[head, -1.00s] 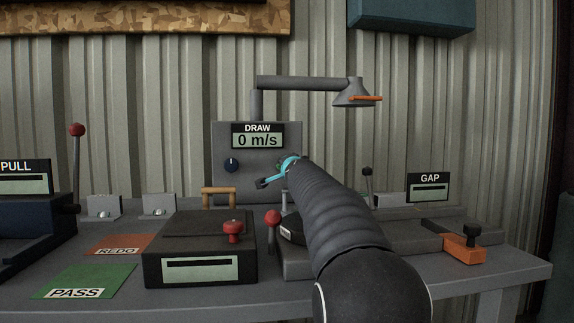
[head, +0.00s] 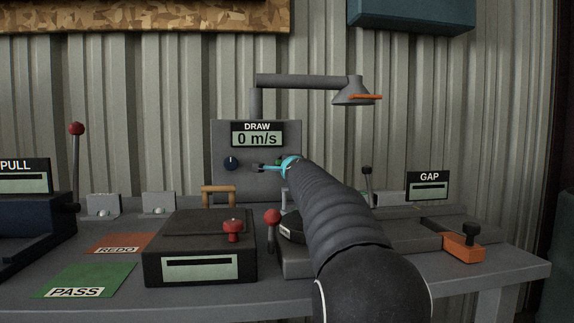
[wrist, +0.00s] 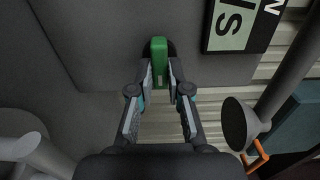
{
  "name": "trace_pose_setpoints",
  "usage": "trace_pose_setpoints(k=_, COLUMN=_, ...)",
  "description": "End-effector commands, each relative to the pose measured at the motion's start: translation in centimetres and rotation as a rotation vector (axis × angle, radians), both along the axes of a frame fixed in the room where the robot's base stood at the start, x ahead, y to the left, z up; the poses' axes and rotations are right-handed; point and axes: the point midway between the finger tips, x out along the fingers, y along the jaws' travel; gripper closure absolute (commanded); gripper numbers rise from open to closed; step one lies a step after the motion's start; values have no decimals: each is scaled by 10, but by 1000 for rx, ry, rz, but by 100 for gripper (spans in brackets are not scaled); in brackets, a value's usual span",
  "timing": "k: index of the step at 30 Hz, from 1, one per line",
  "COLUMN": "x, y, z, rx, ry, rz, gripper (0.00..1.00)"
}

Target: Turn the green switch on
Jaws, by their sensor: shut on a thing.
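The green switch (wrist: 158,50) juts from the grey DRAW panel, and its dark round base shows behind it in the wrist view. My gripper (wrist: 161,74) is shut on the switch, with one finger on each side of its near end. In the head view my gripper (head: 264,167) is in front of the panel (head: 222,187), and my arm hides much of the area. Only a small bit of green shows there. The DRAW display (head: 257,139) above reads 0 m/s.
A grey overhead arm with a cone head (head: 353,93) reaches right above. A black box with a red knob (head: 233,227) and a red-ball lever (head: 272,217) stand in front.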

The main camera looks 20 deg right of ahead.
Motion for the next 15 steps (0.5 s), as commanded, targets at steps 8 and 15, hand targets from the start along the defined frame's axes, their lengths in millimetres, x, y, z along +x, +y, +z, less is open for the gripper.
trace_pose_setpoints(k=8, x=0, y=0, z=1, rx=1, ry=-3, rz=-1, gripper=81)
trace_pose_setpoints(k=15, x=0, y=0, z=1, rx=1, ry=-1, rz=0, gripper=58)
